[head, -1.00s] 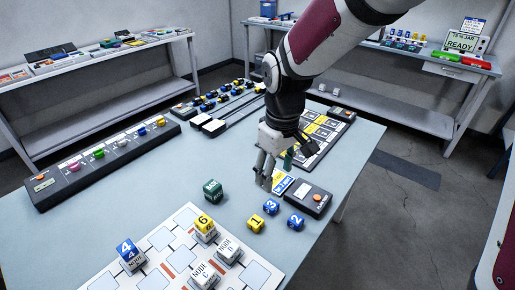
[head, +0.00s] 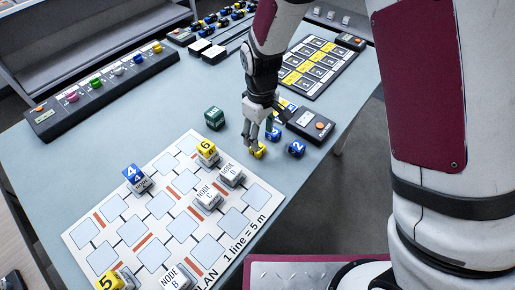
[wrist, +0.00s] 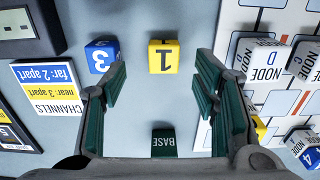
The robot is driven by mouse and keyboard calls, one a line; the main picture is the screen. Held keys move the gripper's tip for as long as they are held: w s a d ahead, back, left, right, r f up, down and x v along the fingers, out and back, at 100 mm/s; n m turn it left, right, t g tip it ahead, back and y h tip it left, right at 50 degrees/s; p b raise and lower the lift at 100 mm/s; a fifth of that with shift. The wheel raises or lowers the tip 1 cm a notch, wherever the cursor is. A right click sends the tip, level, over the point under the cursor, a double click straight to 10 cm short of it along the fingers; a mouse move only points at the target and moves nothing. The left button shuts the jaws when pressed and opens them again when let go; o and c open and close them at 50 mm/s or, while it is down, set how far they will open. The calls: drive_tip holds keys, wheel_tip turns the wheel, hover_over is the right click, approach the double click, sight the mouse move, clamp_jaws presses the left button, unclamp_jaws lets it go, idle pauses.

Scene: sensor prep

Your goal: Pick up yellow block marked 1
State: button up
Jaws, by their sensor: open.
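The yellow block marked 1 (wrist: 164,58) sits on the table between the open fingers in the wrist view, just beyond their tips. In the head view only part of the yellow block (head: 259,152) shows below my gripper. My gripper (head: 261,143) is open and empty, low over the table at that block; it also shows in the wrist view (wrist: 160,80). A blue block marked 3 (wrist: 102,56) sits close beside the yellow one, near the tip of one finger.
The white plan board (head: 130,232) bears grey node blocks, with other numbered blocks on some.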

sight(260, 148)
drive_tip(key=shift+s+a+f, duration=0.1)
drive_tip(key=shift+s+f, duration=0.05)
drive_tip(key=shift+f, duration=1.2)
drive_tip(key=shift+s+a+f, duration=0.1)
drive_tip(key=shift+f, duration=1.2)
drive_tip(key=shift+d, duration=0.1)
drive_tip(key=c, duration=1.1)
